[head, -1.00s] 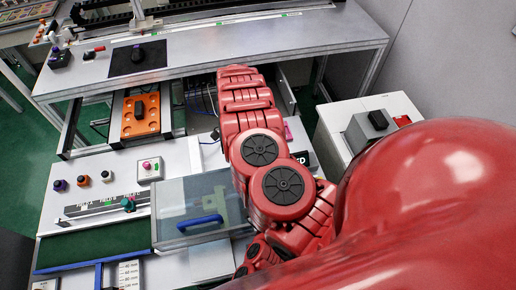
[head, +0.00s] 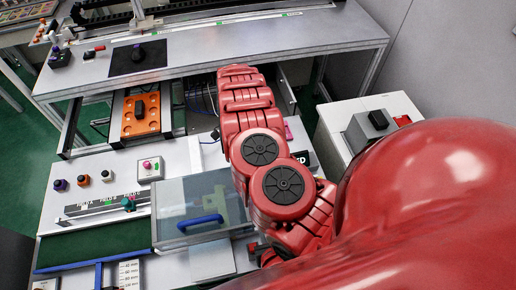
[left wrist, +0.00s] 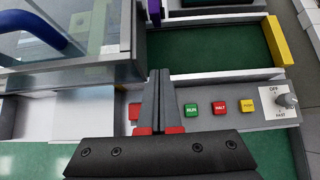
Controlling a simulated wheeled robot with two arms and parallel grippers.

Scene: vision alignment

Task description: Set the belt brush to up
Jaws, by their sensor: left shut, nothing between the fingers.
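I cannot pick out the belt brush for certain. A dark green belt bed (head: 95,243) lies at the lower left of the head view, with a blue bar (head: 95,262) along its near side. The left wrist view shows a green belt surface (left wrist: 215,48) with a yellow block (left wrist: 277,41) at its right end. My left gripper (left wrist: 159,72) is shut and empty in the left wrist view, its fingers close together over the front panel, in front of the belt. It is not clear in the head view. My right gripper is not in view.
The panel has a RUN button (left wrist: 191,109), a HALT button (left wrist: 219,107), a yellow button (left wrist: 246,105) and an OFF/FAST knob (left wrist: 287,101). A clear-lidded box with a blue handle (head: 200,222) stands beside the belt bed. A grey cabinet (head: 340,125) stands at right.

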